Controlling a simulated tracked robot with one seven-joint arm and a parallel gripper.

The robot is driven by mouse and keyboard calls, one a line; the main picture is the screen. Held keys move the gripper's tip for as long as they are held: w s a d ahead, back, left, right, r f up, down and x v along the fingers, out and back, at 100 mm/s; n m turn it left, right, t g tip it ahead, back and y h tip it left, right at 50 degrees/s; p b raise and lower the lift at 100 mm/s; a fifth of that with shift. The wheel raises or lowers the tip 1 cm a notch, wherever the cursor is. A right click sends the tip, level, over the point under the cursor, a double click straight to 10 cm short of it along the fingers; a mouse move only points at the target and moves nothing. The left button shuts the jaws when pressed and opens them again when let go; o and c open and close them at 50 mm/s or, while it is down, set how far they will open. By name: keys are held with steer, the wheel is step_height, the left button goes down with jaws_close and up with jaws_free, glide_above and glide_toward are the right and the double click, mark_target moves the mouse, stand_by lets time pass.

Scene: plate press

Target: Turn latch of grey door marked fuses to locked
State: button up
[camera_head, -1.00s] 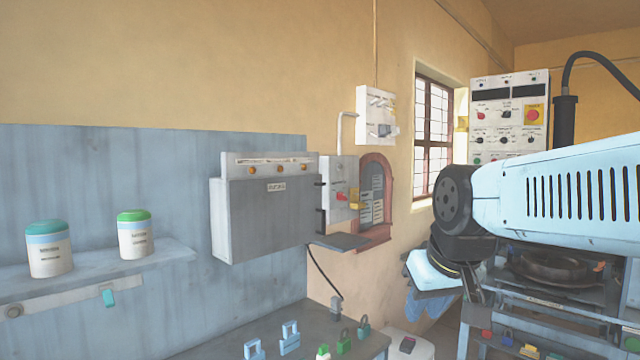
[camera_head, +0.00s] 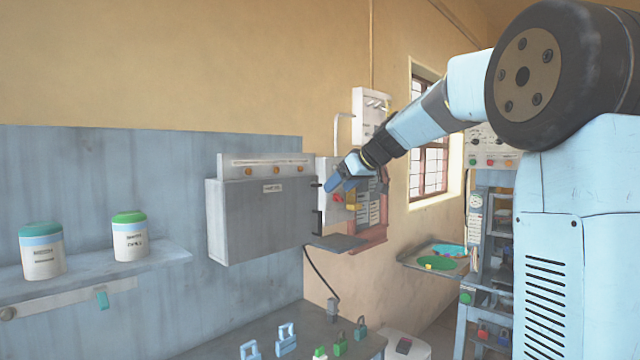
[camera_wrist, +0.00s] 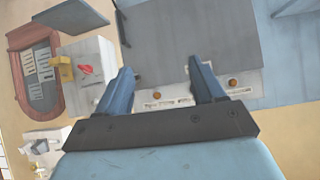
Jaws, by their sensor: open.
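The grey door (camera_head: 262,222) with a small pale label (camera_head: 272,188) is shut on a wall cabinet in the head view; the label is too small to read. Dark fittings (camera_head: 318,223) stand at its right edge; I cannot tell whether one is the latch. The door (camera_wrist: 185,38) fills the upper middle of the wrist view, with a dark bar (camera_wrist: 121,28) at its left edge. My gripper (camera_head: 341,182) is open and empty by the cabinet's right side. In the wrist view its blue fingers (camera_wrist: 160,68) are spread across the door's lower edge; no contact is clear.
Orange knobs (camera_head: 276,170) line the strip above the door. Right of it are a white box with a red knob (camera_head: 337,198), a yellow part (camera_head: 352,200), a framed board (camera_head: 374,210) and a small shelf (camera_head: 340,242). Padlocks (camera_head: 285,340) stand on the bench below.

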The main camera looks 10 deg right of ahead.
steer(key=n+t+y, duration=0.1)
steer(key=t+y, duration=0.1)
glide_toward(318, 184)
steer(key=x, duration=0.8)
steer(key=shift+w+d, duration=0.15)
steer(key=shift+w, duration=0.05)
steer(key=c, duration=1.1)
